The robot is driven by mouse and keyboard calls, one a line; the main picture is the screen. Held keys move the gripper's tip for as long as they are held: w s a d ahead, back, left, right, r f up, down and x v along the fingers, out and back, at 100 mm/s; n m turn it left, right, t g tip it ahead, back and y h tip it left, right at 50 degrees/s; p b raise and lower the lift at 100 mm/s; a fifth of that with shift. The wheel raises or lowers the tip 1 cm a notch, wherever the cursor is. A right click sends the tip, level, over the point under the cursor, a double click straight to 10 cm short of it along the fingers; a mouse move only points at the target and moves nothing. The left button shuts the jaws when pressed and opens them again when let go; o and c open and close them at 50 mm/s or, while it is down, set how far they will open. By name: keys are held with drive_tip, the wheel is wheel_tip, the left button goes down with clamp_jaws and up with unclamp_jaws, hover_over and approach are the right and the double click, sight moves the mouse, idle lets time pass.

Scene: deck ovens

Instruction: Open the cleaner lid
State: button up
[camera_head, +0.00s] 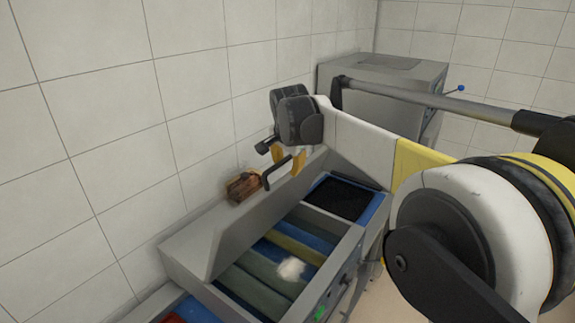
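The cleaner (345,255) is a grey box-shaped machine at the lower middle, its top open to view. Blue and olive strips show inside it. Its grey lid (215,235) stands raised and tilted along the wall side. A black bar handle (278,171) sticks out near the lid's upper edge. My gripper (286,159) hangs at this handle, its two yellow fingers apart. The bar shows in front of and between the fingers; whether they touch it I cannot tell.
A brown block (243,187) sits by the wall behind the lid. A white lump (290,268) lies inside the cleaner. A black mesh panel (340,198) is at the cleaner's far end. A grey cabinet (385,85) stands in the corner. The tiled wall is close on the left.

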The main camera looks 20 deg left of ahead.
drive_tip(key=v, duration=1.2)
